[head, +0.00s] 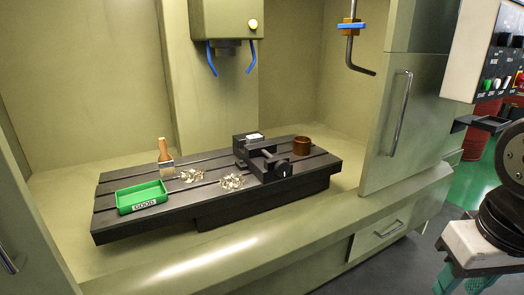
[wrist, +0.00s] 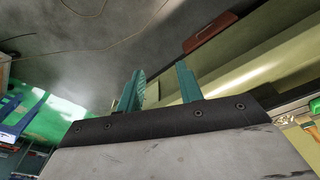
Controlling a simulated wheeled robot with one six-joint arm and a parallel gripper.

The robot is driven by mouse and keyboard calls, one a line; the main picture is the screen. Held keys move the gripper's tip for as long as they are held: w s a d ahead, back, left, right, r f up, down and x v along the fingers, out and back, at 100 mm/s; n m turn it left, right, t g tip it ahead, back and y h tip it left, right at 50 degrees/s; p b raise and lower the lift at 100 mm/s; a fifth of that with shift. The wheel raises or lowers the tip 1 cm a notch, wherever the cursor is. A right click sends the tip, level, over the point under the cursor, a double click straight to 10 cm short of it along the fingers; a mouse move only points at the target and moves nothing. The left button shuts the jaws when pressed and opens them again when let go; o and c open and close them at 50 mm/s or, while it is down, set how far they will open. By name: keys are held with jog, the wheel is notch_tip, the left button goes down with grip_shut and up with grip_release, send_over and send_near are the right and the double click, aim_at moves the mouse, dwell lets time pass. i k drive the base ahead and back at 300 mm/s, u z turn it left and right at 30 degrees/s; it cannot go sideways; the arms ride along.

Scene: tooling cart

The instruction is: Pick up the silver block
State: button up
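The silver block (head: 255,136) is a small pale piece seated in the top of a black vise (head: 262,157). The vise stands on the dark slotted machine table (head: 110,215). My gripper shows in the wrist view (wrist: 160,80) with its two teal fingers apart and nothing between them. In the head view my arm hangs at the lower right, outside the machine, and the fingers are partly cut off by the frame edge. The gripper is far from the block, and the wrist view does not show the block.
On the table are a green tray (head: 141,197) labelled GOOD, a brush (head: 164,158), two heaps of metal shavings (head: 232,182) and a brown round container (head: 301,146). The spindle (head: 225,22) with blue nozzles hangs above. An open door (head: 388,125) with a handle stands at the right.

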aim_at(251, 139)
jog(key=u, duration=0.55)
jog(key=k, duration=1.15)
jog(key=u, duration=0.1)
jog(key=i, duration=2)
jog(key=u, duration=0.35)
